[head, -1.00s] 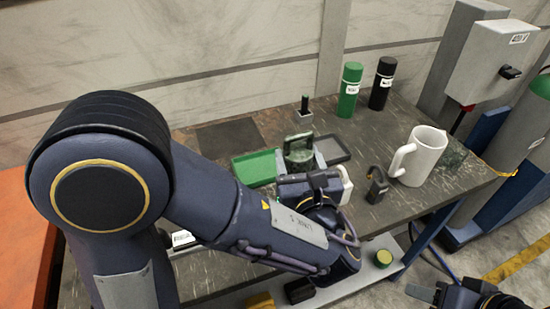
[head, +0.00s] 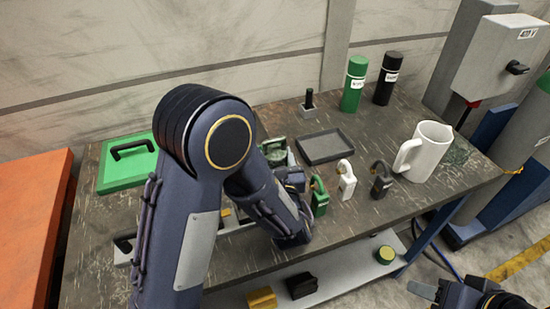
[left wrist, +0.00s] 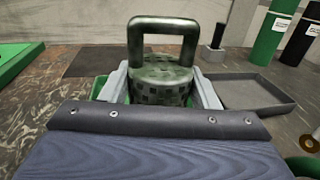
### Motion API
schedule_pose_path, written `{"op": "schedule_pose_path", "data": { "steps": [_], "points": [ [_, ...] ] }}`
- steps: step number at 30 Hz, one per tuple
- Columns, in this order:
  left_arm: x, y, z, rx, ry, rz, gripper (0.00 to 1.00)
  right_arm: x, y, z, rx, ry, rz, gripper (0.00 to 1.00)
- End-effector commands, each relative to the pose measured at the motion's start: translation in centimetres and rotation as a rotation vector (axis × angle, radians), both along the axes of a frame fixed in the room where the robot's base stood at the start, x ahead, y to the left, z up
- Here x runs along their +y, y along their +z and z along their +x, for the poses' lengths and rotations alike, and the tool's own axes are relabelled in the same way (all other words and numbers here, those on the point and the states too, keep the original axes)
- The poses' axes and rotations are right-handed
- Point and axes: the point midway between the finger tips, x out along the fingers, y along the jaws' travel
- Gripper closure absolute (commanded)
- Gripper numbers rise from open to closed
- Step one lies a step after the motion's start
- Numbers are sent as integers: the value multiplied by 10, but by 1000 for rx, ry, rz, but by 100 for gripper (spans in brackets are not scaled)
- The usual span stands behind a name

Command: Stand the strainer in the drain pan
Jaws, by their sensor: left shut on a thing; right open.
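The strainer (left wrist: 162,72), a dark green perforated cylinder with a square loop handle on top, stands upright between the fingers of my left gripper (left wrist: 162,88), which is shut on it. In the head view the strainer (head: 274,152) is partly hidden by my left arm. A green tray (left wrist: 99,88), likely the drain pan, shows behind and around the fingers in the left wrist view. The strainer appears over this tray; I cannot tell whether it touches the bottom. My right gripper (head: 448,292) is open and empty at the lower right, off the table.
A dark grey tray (head: 325,147) lies empty to the right.

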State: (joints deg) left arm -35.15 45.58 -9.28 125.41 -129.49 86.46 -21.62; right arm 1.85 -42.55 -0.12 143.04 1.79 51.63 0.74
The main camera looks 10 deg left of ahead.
Motion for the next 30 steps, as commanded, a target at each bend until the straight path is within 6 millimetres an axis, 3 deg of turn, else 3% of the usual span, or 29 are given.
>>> {"op": "schedule_pose_path", "data": {
  "steps": [21, 22, 27, 30],
  "points": [
    [0, -13, 0, -3, 1, -1, 70, 0, -15, 0, 0, 0, 0, 54],
    [0, -12, 0, -2, 1, 0, 44, 0, -14, 0, 0, 0, 0, 54],
    [0, -11, 0, -1, 1, -1, 23, 0, -13, 0, 0, 0, 0, 54],
    [0, -11, 0, -1, 1, -1, 23, 0, -13, 0, 0, 0, 0, 54]
  ]
}}
